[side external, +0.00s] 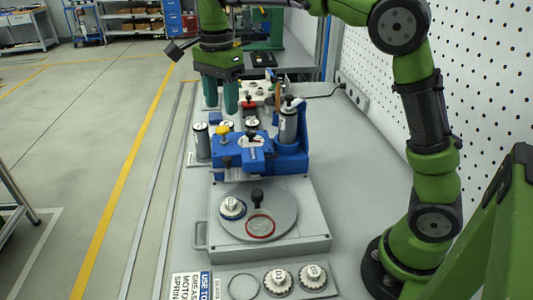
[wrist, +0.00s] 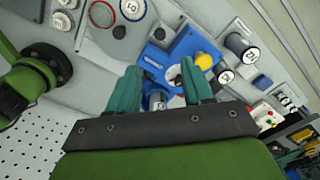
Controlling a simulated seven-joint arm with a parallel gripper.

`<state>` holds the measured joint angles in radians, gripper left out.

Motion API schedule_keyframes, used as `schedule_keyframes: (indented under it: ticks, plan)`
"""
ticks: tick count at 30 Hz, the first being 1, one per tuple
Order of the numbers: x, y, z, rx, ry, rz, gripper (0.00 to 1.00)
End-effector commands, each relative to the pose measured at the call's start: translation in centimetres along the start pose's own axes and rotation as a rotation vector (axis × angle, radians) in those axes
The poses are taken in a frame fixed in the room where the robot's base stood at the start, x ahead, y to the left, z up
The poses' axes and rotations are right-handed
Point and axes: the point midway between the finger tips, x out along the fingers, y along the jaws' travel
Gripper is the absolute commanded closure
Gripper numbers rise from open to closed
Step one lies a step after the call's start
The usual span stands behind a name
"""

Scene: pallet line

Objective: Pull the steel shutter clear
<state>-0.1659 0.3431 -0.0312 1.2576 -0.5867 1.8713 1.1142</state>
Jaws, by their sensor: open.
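My gripper (side external: 221,108) is open and empty, fingers pointing down, above and behind the fixture in the side view. In the wrist view, my gripper (wrist: 160,72) has its fingers spread in front of the fixture. The fingers hide part of it.
A grey round plate (side external: 283,212) on a raised base holds a blue-rimmed cap (side external: 232,208), a red ring (side external: 260,226) and a black knob. Labelled gear-like parts (side external: 312,277) lie at the front. A perforated wall (side external: 470,80) bounds the right side. Bench right of the fixture is clear.

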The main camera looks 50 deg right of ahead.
Motion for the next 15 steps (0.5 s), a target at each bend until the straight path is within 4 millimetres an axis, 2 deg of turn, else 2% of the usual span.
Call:
schedule_keyframes:
  ticks: [6,15]
  plan:
    - [4.9,0.1,-0.1,-0.001,0.0,0.005,0.5]
    - [11.1,0.1,0.0,-0.003,-0.001,0.002,0.5]
